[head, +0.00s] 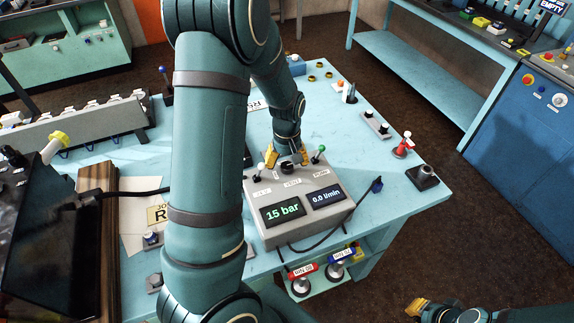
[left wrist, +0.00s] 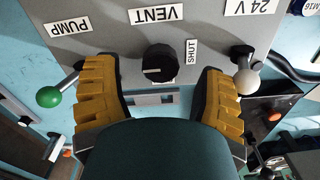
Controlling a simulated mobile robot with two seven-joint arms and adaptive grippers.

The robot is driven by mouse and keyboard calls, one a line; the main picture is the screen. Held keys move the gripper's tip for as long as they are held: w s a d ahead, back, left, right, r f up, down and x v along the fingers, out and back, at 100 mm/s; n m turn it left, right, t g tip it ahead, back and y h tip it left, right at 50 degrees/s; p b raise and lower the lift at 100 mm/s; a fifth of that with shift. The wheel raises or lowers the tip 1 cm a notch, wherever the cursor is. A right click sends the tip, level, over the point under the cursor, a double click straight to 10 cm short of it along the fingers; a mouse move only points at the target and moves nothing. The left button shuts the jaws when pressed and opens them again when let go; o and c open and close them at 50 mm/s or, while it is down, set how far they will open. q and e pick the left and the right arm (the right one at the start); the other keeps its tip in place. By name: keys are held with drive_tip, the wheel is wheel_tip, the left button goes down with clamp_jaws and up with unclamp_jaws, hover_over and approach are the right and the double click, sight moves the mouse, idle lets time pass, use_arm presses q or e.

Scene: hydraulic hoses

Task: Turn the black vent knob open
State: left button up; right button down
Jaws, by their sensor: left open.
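The black vent knob (head: 287,168) is on top of the grey control box (head: 310,203), between a white-tipped lever (head: 261,167) and a green-tipped lever (head: 318,149). In the left wrist view the knob (left wrist: 160,62) sits beside the VENT label (left wrist: 156,14) and the SHUT label (left wrist: 192,51); a pale mark shows on its face. My left gripper (head: 288,156) is open over the box. Its yellow fingers flank the knob with a visible gap on each side. My right gripper (head: 420,306) is partly in view at the bottom right; its opening is unclear.
The box's displays read 15 bar (head: 283,212) and 0.0 l/min (head: 327,196). In the wrist view the green ball (left wrist: 48,97) and white ball (left wrist: 247,81) lie just outside the fingers. A black cable (head: 325,234) runs beside the box.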

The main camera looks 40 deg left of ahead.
use_arm(q)
drive_tip(key=shift+f, duration=0.9)
drive_tip(key=c, duration=1.2)
